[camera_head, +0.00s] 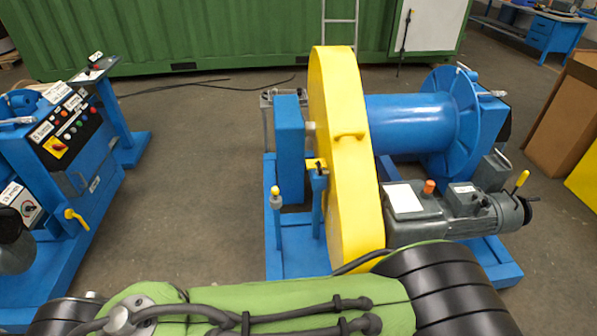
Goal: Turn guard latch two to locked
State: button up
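The tall yellow chain guard (338,105) stands upright on the blue machine frame in the middle, with a yellow handle (350,134) on its face. A small dark latch-like part (320,169) sits at the guard's left edge, on top of a blue post. I cannot read a number on it or tell whether it is locked. My gripper is out of view. My green and black arm crosses the bottom of the picture and covers the guard's lower end.
A blue drum (410,122) and a grey motor (440,215) are right of the guard. A yellow-topped post (275,200) stands left of it. A blue control console (70,135) is at far left. Open floor (195,190) lies between console and machine.

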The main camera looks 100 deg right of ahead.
aim_at(319, 168)
jog(key=i+l+z, duration=0.1)
jog(key=i+z, duration=0.95)
jog(key=z, duration=0.15)
jog(key=i+j+z, duration=0.4)
jog(key=i+l+z, duration=0.5)
jog(key=i+z, duration=0.15)
jog(key=z, duration=0.15)
jog(key=i+z, duration=0.85)
jog(key=i+l, duration=0.55)
jog(key=l, duration=0.15)
jog(key=z, duration=0.05)
